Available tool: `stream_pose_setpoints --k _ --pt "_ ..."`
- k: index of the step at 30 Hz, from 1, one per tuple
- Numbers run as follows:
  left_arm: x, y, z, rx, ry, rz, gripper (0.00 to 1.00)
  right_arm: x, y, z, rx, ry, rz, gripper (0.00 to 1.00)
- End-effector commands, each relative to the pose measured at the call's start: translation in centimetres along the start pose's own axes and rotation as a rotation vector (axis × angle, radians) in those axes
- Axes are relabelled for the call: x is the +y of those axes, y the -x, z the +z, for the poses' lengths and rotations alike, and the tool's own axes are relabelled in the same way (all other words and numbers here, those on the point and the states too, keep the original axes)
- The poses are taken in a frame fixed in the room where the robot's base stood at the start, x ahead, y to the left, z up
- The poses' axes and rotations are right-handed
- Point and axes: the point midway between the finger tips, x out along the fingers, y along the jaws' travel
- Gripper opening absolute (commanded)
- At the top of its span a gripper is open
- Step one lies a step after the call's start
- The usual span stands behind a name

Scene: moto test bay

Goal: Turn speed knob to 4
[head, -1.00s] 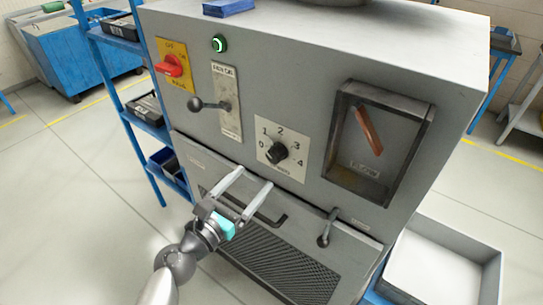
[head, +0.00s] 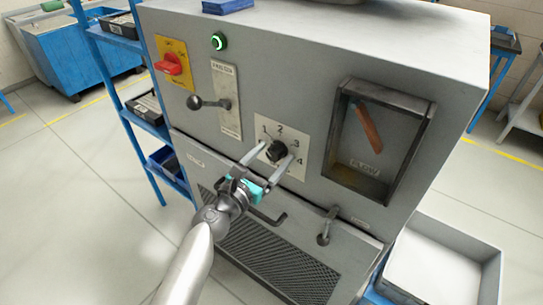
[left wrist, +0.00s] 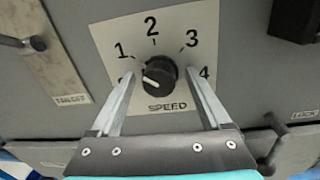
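The black speed knob (head: 277,150) sits on a white dial plate (head: 268,128) numbered 0 to 4 on the grey machine's front. In the left wrist view the knob (left wrist: 159,76) has a white pointer line aimed left, toward the 0, which the left finger partly covers. My left gripper (head: 276,153) is open, with one finger on each side of the knob. In the left wrist view gaps show between the knob and both fingers of the gripper (left wrist: 161,73). How far the fingertips stand from the plate is hard to tell. My right gripper is not in view.
Left of the dial are a lever (head: 208,103), a red rotary switch (head: 168,64) and a green-ringed button (head: 219,41). A windowed box (head: 377,140) projects at the right. Below are a dark handle (head: 268,217) and a small latch lever (head: 327,228).

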Motion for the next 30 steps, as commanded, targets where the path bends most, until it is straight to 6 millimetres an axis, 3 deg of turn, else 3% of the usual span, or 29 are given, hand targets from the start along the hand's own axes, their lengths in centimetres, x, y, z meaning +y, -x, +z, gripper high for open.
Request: stream_pose_setpoints --k 2,21,30 --pt "0.00 0.02 0.00 0.000 0.000 0.000 0.71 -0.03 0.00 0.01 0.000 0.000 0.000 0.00" --pt "0.19 0.07 -0.01 0.000 -0.001 0.004 0.01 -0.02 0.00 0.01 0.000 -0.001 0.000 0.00" --pt "0.28 0.07 -0.06 -0.004 -0.045 0.007 0.01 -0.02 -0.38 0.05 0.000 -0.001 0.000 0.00"
